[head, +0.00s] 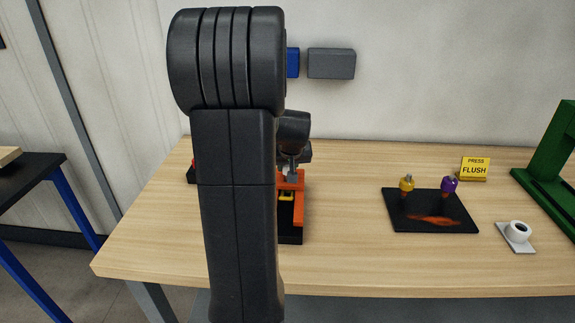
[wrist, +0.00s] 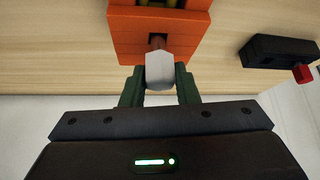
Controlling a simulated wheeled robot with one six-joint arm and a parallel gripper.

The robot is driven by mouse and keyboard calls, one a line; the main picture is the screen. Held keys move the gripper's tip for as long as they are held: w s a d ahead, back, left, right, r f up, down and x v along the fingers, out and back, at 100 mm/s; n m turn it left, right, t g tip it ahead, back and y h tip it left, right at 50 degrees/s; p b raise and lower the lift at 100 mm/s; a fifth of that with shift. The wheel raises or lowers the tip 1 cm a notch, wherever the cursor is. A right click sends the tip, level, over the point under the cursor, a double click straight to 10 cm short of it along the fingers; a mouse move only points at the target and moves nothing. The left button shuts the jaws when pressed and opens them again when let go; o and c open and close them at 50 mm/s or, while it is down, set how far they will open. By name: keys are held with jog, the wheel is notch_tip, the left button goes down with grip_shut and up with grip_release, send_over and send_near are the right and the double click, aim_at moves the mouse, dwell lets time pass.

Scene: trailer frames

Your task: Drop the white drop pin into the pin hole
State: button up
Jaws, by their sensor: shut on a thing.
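The white pin (wrist: 160,70) shows in the wrist view as a pale faceted head between the two green fingertips of my gripper (wrist: 160,82), which is shut on it. The orange fixture (wrist: 124,30) lies just beyond the pin. A dark opening with a reddish-brown part (wrist: 157,41) shows in it, right at the pin's far end. Whether the pin's tip is inside the hole or only in front of it, I cannot tell. In the head view my gripper (head: 290,163) is at the top of the orange fixture (head: 297,205), partly hidden by my arm.
A black block with a red knob (wrist: 278,50) stands beside the fixture. On the table's right are a black mat (head: 440,224) with a yellow-topped and a purple-topped piece, a yellow sign (head: 474,168), a white cup-like piece (head: 519,231) and a green frame (head: 548,160). Table between fixture and mat is clear.

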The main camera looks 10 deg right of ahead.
jog(key=shift+f+b, duration=0.95)
jog(key=shift+f, duration=0.25)
jog(key=o, duration=1.1)
jog(key=shift+f, duration=0.1)
jog(key=shift+s, duration=0.1)
jog(key=v, duration=1.4)
jog(key=shift+d, duration=0.1)
jog(key=x, duration=1.4)
jog(key=shift+r, duration=0.2)
